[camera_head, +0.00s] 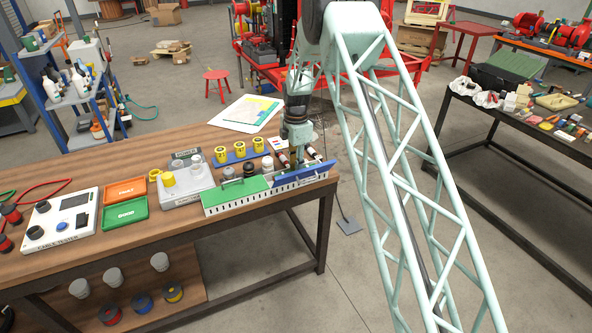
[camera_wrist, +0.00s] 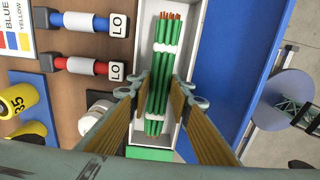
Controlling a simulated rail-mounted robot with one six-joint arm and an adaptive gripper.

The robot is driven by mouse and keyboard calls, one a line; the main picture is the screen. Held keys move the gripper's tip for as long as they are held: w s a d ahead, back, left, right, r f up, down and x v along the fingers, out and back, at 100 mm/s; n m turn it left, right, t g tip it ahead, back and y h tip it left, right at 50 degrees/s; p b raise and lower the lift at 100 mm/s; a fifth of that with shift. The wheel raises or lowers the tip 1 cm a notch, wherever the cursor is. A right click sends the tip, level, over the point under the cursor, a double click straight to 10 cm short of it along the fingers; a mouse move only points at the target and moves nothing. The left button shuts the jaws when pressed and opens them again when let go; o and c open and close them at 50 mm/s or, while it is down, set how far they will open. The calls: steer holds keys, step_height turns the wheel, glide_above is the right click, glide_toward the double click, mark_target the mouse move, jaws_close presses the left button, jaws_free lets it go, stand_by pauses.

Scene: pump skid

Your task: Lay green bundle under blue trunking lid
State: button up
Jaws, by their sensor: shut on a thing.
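My gripper (camera_wrist: 160,98) is shut on the green bundle (camera_wrist: 165,58), a bunch of green wires with bare copper ends and white ties. The bundle lies lengthwise over the white trunking channel (camera_wrist: 196,40), between its walls in the wrist view; I cannot tell if it touches the floor. The blue trunking lid (camera_wrist: 231,75) is swung open on the right side of the channel. In the head view the blue lid (camera_head: 305,174) leans outward at the bench's front edge. The green lid (camera_head: 236,192) covers the trunking's left section. In the head view my gripper (camera_head: 298,163) hides the bundle.
Red (camera_wrist: 95,66) and blue (camera_wrist: 90,22) cable pieces with white sleeves lie left of the channel. Yellow spools (camera_head: 240,149) on a blue rack and white and dark caps stand behind the trunking. A grey block (camera_head: 186,183) stands left. The bench ends just right.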

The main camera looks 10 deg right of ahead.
steer(key=shift+f+b, duration=0.35)
steer(key=shift+f, duration=0.4)
steer(key=o, duration=0.7)
steer(key=shift+r, duration=0.15)
steer(key=shift+o, duration=0.4)
steer(key=shift+w+r, duration=0.15)
steer(key=shift+r, duration=0.45)
steer(key=shift+o, duration=0.4)
step_height(320, 180, up, 10)
steer(key=shift+r, duration=0.25)
